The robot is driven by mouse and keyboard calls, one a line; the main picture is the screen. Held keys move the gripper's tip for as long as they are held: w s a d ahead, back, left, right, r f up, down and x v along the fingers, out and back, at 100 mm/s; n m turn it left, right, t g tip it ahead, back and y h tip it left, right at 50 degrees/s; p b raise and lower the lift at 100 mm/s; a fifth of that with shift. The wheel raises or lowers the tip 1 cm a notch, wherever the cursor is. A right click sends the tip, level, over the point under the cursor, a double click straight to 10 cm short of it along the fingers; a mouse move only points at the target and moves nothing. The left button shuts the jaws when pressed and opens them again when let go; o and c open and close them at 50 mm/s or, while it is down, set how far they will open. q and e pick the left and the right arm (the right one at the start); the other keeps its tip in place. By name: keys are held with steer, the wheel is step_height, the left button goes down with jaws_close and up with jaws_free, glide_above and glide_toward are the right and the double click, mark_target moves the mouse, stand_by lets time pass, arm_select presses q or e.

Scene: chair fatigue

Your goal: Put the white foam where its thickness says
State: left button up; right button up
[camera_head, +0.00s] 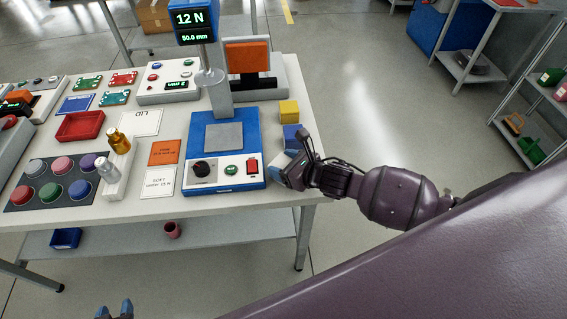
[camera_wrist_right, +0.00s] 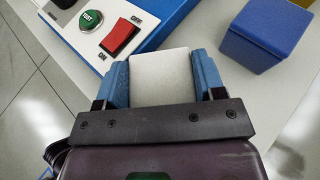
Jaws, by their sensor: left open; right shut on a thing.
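The white foam (camera_wrist_right: 160,76) is a pale block between the blue fingers of my right gripper (camera_wrist_right: 162,82), which is shut on it. In the head view my right gripper (camera_head: 284,172) is at the table's right edge, beside the test machine's front right corner; it largely hides the foam. Whether the foam touches the table I cannot tell. The blue test machine (camera_head: 198,132) has a bare grey plate (camera_head: 223,137); its display (camera_head: 193,28) reads 12 N and 50.0 mm. My left gripper (camera_head: 115,311) is open and empty at the bottom edge, away from the table.
A yellow block (camera_head: 289,110) and a blue block (camera_head: 291,131) stand right of the machine; the blue one is near my right gripper. An orange card (camera_head: 165,153) and a white card (camera_head: 160,182) reading SOFT lie left of it. A red tray (camera_head: 80,126) is farther left.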

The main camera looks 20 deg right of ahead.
steer(key=shift+f, duration=0.1)
steer(key=o, duration=0.9)
